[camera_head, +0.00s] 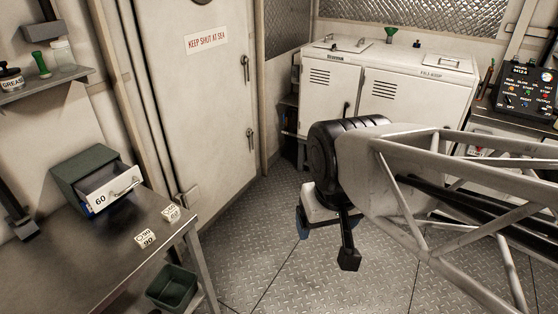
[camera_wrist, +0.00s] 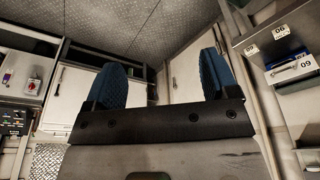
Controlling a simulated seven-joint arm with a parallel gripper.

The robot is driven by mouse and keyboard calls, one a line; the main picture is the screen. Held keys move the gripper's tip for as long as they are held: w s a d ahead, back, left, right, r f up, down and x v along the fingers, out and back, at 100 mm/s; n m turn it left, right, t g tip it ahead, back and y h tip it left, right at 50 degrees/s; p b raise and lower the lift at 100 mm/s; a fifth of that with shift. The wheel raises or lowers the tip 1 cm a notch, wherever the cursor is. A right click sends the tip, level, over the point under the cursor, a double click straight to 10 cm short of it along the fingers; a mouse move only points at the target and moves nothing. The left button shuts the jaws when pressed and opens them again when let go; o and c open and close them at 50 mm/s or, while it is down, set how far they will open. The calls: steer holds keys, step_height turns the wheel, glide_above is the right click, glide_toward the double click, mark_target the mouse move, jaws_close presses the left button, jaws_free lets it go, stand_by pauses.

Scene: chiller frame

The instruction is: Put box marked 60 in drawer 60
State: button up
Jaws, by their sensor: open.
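A green cabinet (camera_head: 82,172) stands on the metal table at left, with its white drawer 60 (camera_head: 100,201) pulled out. Two small pale boxes lie on the table in front of it. The nearer one (camera_head: 147,239) is marked 90. The farther one (camera_head: 171,214) has a mark too small to read surely, perhaps 60. My gripper (camera_head: 325,240) is open and empty over the floor, well right of the table and boxes. In the wrist view its blue-padded fingers (camera_wrist: 162,78) stand apart. That view shows the table upside down, with the drawer (camera_wrist: 309,77) and the boxes (camera_wrist: 280,32) at upper right.
A green bin (camera_head: 172,286) sits below the table's right end. A shelf (camera_head: 45,82) with jars is on the left wall. A shut door (camera_head: 200,110) and a white cabinet (camera_head: 415,100) stand behind. A control panel (camera_head: 525,88) is at right. The table front is clear.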

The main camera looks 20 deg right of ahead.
steer(key=shift+o, duration=0.5)
steer(key=shift+s, duration=0.1)
steer(key=w+a+n, duration=0.1)
steer(key=w+a, duration=0.2)
steer(key=w, duration=0.5)
steer(key=w+a+n, duration=0.2)
steer(key=w+a, duration=0.1)
steer(key=w, duration=0.4)
steer(key=n+g, duration=0.3)
steer(key=n, duration=0.3)
glide_above(170, 210)
steer(key=f, duration=2.2)
steer(key=shift+s+d+f, duration=0.1)
steer(key=shift+d+f, duration=0.15)
steer(key=shift+f, duration=0.15)
steer(key=shift+a+f, duration=0.3)
